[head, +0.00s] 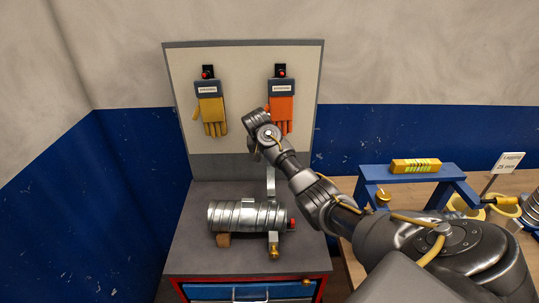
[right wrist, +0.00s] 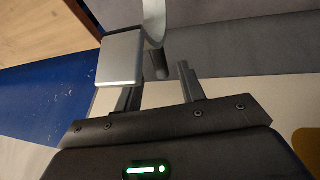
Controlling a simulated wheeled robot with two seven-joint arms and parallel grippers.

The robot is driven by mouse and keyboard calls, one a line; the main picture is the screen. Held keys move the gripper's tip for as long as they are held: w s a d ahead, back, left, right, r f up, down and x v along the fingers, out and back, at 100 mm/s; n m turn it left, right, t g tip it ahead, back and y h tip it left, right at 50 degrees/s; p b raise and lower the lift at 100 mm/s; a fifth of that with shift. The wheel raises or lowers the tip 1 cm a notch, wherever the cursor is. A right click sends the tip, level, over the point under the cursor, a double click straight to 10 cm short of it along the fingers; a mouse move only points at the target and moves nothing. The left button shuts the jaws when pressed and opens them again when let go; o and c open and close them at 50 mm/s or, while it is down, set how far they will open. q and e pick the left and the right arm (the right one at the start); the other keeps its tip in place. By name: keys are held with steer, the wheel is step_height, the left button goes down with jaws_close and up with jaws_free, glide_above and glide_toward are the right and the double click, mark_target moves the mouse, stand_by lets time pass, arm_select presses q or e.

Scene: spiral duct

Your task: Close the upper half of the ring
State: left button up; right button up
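A spiral silver duct (head: 238,216) lies across the grey cabinet top in the head view. A metal ring surrounds it near its right end; its lower part (head: 273,244) shows in front with a brass knob (head: 275,253). The ring's upper half (head: 270,182) stands up, swung open behind the duct. My right gripper is mostly hidden by its wrist in the head view, above the upper half. In the right wrist view my right gripper (right wrist: 159,88) is open, with the upper half's flat tab (right wrist: 122,60) and curved band (right wrist: 154,20) just beyond its fingers. My left gripper is out of view.
A backboard behind the cabinet holds a yellow glove (head: 211,115) and an orange glove (head: 281,112). A wooden block (head: 223,240) sits under the duct. At right, a blue stand (head: 370,178) carries a yellow level (head: 415,166), near a sign (head: 502,162) and bins.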

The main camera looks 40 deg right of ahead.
steer(key=shift+p+x, duration=0.3)
steer(key=shift+x, duration=1.3)
jaws_close()
